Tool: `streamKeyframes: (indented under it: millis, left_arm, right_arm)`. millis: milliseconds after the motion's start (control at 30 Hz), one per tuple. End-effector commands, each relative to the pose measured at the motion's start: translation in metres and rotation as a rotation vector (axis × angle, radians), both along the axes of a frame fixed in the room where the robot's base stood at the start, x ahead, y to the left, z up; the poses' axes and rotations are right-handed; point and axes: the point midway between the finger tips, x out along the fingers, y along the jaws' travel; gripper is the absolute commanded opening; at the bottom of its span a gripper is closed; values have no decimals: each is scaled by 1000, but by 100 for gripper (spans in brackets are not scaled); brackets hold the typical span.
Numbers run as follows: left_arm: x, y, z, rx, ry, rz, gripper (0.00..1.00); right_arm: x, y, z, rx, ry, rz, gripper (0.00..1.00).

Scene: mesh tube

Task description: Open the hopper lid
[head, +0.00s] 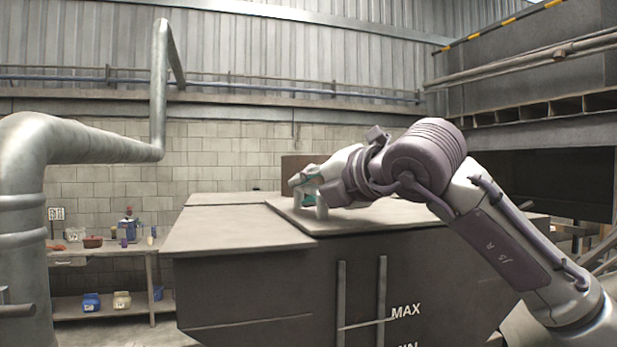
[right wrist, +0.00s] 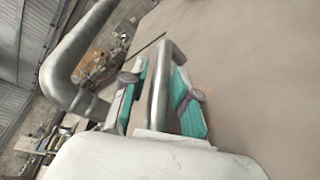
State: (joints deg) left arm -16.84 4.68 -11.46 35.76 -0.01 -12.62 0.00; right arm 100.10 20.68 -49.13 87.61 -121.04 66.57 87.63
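The hopper (head: 270,285) is a large dark grey box with MAX marked on its front. Its lid (head: 375,218) is a flat panel lying flat on top, shut; it fills the right of the right wrist view (right wrist: 250,80). A metal bar handle (right wrist: 158,90) stands on the lid; in the head view a pale post of it (head: 321,208) shows below my gripper. My right gripper (head: 306,190) is at the handle. In the wrist view its two teal-padded fingers (right wrist: 160,75) stand apart, one on each side of the bar, with gaps showing. My left gripper is not in view.
A thick metal pipe (head: 100,148) rises and bends at the left. A shelf bench (head: 105,252) with small containers stands behind it against the block wall. A fixed flat top section (head: 230,228) lies left of the lid. The space above the lid looks clear.

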Motion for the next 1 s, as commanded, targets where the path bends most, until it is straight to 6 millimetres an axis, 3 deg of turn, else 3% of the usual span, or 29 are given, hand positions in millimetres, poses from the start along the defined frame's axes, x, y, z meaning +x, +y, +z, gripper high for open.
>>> streamKeyframes:
  millis: [333, 500, 1000]
  left_arm:
    - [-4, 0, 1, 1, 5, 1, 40]
    - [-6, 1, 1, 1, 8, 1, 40]
    - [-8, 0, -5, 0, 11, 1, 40]
  right_arm:
    - [3, 2, -2, -1, 1, -1, 27]
    - [3, 2, -1, -1, 1, -1, 0]
    - [5, -5, -3, 2, 2, -2, 0]
